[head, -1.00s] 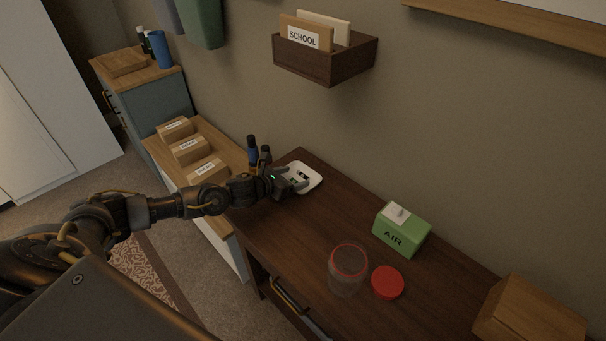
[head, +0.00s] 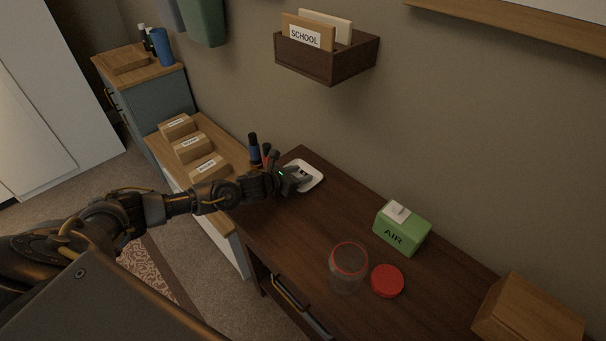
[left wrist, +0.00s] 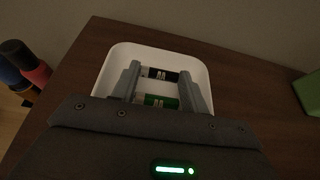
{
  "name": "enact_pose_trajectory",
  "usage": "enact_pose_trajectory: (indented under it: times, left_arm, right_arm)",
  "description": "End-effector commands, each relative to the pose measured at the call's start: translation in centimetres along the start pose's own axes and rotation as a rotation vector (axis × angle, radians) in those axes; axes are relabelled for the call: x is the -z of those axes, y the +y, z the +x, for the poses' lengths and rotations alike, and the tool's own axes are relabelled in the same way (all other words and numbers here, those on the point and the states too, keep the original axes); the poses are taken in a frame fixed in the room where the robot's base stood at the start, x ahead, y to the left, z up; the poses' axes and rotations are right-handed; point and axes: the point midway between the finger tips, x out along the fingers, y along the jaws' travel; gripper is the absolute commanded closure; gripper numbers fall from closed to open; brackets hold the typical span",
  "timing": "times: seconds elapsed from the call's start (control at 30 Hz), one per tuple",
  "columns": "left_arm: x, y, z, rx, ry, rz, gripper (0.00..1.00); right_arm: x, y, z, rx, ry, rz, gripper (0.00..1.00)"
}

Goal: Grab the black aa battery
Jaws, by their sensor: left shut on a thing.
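The black AA battery (left wrist: 160,74) lies between the two fingertips of my left gripper (left wrist: 160,73), which is shut on it near its ends. A green AA battery (left wrist: 157,101) lies beside it, nearer the palm in the left wrist view. Both show over a white tray (left wrist: 117,57). In the head view my left gripper (head: 300,177) is at the white tray (head: 316,175) at the far left end of the dark desk and hides the batteries. I cannot tell whether the black battery touches the tray. My right gripper is not in view.
Dark and blue bottles (head: 254,150) stand just behind the gripper. A wall holder (head: 325,60) hangs above.

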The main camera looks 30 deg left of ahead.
Motion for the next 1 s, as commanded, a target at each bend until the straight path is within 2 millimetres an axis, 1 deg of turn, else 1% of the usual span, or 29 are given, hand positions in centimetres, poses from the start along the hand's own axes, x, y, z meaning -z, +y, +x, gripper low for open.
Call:
enact_pose_trajectory:
  times: [0.13,0.23,0.33,0.4,0.47,0.7,0.77,0.9,1.0]
  left_arm:
    - [-0.2,0.0,-0.1,0.000,-0.001,0.000,0.77]
    - [-0.7,0.0,-0.2,0.000,-0.003,0.000,0.77]
    - [-1.8,0.0,-0.7,0.001,-0.004,0.003,0.77]
    - [-3.0,0.0,-1.2,0.001,-0.005,0.003,0.77]
    - [-3.6,-0.5,-2.6,0.002,-0.002,0.003,0.77]
    - [-6.8,-2.9,-8.0,0.003,-0.002,0.005,0.77]
    - [-6.5,-3.7,-9.3,0.003,0.001,0.002,0.77]
    - [-6.8,-5.1,-12.1,0.003,0.000,0.002,0.77]
    - [-7.0,-5.9,-13.7,0.001,0.000,0.002,0.77]
  right_arm:
    - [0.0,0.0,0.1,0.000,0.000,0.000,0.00]
    - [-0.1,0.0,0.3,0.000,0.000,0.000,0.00]
    - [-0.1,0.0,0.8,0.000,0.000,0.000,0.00]
    - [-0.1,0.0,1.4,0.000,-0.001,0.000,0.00]
    - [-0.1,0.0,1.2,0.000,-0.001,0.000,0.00]
    - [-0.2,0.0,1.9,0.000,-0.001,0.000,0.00]
    - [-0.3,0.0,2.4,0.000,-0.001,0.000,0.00]
    - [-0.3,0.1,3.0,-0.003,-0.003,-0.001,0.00]
    - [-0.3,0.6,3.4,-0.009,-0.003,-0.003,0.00]
